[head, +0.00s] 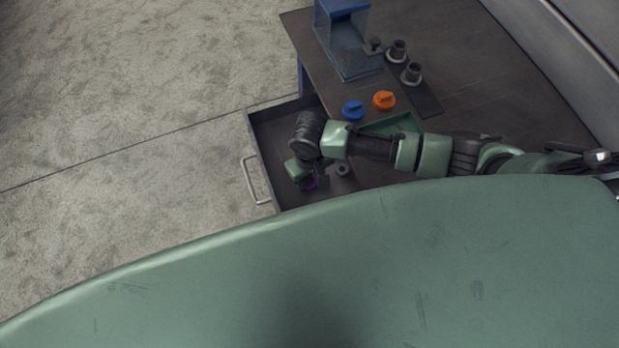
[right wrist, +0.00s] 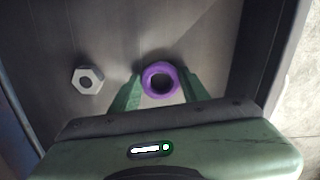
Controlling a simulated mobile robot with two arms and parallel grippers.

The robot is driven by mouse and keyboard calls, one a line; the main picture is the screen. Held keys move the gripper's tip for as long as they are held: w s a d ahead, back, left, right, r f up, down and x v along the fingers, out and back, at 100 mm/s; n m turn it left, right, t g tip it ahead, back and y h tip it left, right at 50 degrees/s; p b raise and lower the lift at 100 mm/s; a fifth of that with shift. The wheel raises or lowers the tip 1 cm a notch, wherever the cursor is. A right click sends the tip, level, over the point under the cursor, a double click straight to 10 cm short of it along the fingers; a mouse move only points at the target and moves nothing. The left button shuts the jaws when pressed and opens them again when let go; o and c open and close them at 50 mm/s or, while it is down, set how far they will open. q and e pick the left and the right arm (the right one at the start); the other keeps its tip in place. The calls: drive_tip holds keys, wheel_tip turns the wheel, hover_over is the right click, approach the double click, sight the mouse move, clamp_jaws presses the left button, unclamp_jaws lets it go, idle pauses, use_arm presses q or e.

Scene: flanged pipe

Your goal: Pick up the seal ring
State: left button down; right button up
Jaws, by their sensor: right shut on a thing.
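The seal ring is a purple ring (right wrist: 160,66) in the right wrist view, between the two green fingers of my right gripper (right wrist: 160,76). The fingers are shut on its left and right sides. In the head view my right gripper (head: 307,181) reaches down into the open drawer, and only a small purple part of the ring (head: 310,184) shows under it. I cannot tell whether the ring still touches the drawer floor. My left gripper is not in view.
A grey hex nut (right wrist: 88,79) lies in the drawer (head: 270,128), left of the ring in the wrist view. On the workbench (head: 480,75) are a blue knob-like part (head: 352,110), an orange one (head: 384,100), two flanged pipes (head: 411,73), a green tray (head: 400,124) and a blue-framed box (head: 345,45).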

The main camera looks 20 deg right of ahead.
sight(310, 181)
wheel_tip(310, 181, up, 22)
drive_tip(key=p, duration=0.4)
drive_tip(key=shift+r, duration=0.25)
